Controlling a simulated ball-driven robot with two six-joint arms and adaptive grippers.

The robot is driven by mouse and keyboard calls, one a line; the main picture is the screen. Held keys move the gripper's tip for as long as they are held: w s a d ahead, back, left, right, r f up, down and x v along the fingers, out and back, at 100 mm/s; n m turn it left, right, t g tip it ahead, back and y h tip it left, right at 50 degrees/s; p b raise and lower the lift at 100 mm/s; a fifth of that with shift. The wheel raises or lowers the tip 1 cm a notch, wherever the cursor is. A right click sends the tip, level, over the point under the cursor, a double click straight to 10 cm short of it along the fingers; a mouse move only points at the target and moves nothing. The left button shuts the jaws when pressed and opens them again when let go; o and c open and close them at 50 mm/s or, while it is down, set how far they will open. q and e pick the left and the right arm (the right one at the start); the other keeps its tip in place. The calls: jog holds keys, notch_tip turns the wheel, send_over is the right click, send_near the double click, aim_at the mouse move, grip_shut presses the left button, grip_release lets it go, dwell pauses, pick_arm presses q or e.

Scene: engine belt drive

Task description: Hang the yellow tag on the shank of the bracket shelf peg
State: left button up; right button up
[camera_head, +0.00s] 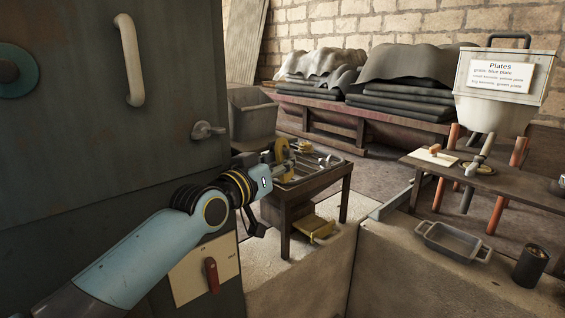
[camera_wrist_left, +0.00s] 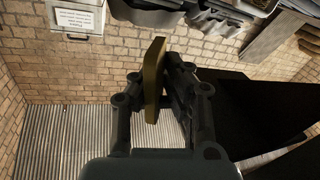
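The yellow tag (camera_wrist_left: 153,80) stands nearly edge-on between the fingers of my left gripper (camera_wrist_left: 158,95) in the left wrist view, and both fingers appear to touch it. In the head view the left gripper (camera_head: 272,165) reaches in front of the small dark table, with the yellow tag (camera_head: 283,152) at its tip. I cannot make out a bracket shelf peg with certainty. A grey metal fitting with a protruding round stem (camera_head: 207,131) sits on the dark cabinet. My right gripper is not in view.
The dark cabinet (camera_head: 100,130) with a pale handle (camera_head: 128,50) fills the left. The small table (camera_head: 330,180) holds a tray. A ledge at right carries a grey pan (camera_head: 453,241) and a dark cylinder (camera_head: 530,266). A bench (camera_head: 510,186) stands behind them.

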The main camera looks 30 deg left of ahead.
pick_arm(q)
jog(key=o, duration=0.4)
jog(key=shift+d+r, duration=0.15)
jog(key=shift+o, duration=0.7)
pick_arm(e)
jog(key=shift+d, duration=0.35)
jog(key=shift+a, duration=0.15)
pick_arm(q)
jog(key=shift+s+f, duration=0.2)
jog(key=shift+s, duration=0.15)
jog(key=s+a, duration=0.1)
jog(key=s, duration=1)
jog(key=shift+s, duration=0.15)
jog(key=shift+a, duration=0.1)
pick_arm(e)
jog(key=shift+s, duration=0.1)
